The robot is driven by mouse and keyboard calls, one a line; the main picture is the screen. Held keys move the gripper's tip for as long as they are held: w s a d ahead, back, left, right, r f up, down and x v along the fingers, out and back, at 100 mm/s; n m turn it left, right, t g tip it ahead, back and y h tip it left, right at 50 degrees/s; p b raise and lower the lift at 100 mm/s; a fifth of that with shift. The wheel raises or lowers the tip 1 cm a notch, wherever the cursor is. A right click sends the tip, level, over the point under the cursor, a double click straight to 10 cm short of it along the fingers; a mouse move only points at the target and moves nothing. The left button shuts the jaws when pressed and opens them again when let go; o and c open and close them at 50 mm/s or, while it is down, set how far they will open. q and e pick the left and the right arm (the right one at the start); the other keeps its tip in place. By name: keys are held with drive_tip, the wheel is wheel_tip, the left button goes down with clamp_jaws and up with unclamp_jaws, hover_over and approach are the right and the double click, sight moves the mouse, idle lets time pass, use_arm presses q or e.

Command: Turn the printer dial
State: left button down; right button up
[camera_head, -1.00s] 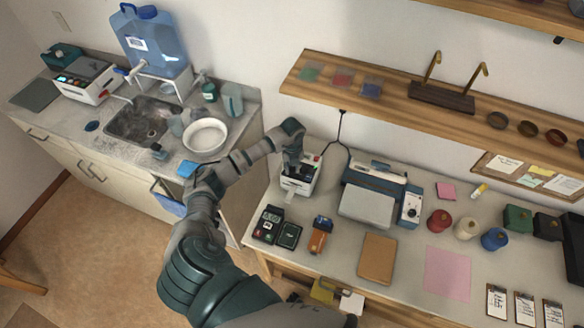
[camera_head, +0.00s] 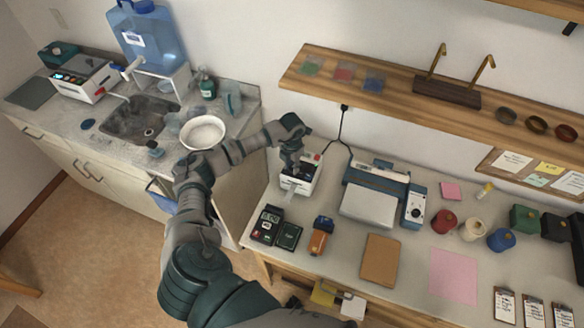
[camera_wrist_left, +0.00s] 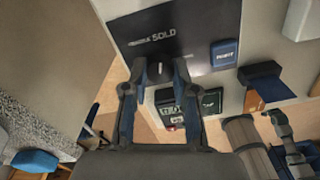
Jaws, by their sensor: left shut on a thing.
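The small white printer (camera_head: 303,184) with a dark top stands at the left end of the worktable, a paper slip at its front. In the left wrist view its black panel (camera_wrist_left: 185,30) reads "SOLD" and a blue button (camera_wrist_left: 224,53) sits at the right. My left gripper (camera_head: 295,168) reaches down onto the printer's top. In the left wrist view the fingertips (camera_wrist_left: 160,72) are at the lower edge of the panel, closed on the dial, which is mostly hidden between them. My right gripper is in neither view.
A card reader (camera_head: 268,224) and an orange-and-blue item (camera_head: 321,236) lie in front of the printer. A larger blue and white machine (camera_head: 375,195) stands to the right. A wooden shelf (camera_head: 400,95) overhangs the table's back. A sink counter (camera_head: 60,120) is at the left.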

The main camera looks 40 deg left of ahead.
sight(292, 166)
use_arm(q)
drive_tip(key=shift+w+r+m+b, duration=0.15)
drive_tip(key=shift+m+b, duration=0.2)
drive_tip(key=shift+m, duration=0.65)
drive_tip(key=c, duration=1.2)
unclamp_jaws()
drive_tip(key=o, duration=0.3)
drive_tip(key=shift+w+f, duration=0.1)
drive_tip(key=shift+f, duration=0.1)
drive_tip(key=shift+a+r, duration=0.1)
drive_tip(key=shift+r, duration=0.1)
wheel_tip(292, 166, up, 12)
drive_tip(key=shift+f, duration=0.25)
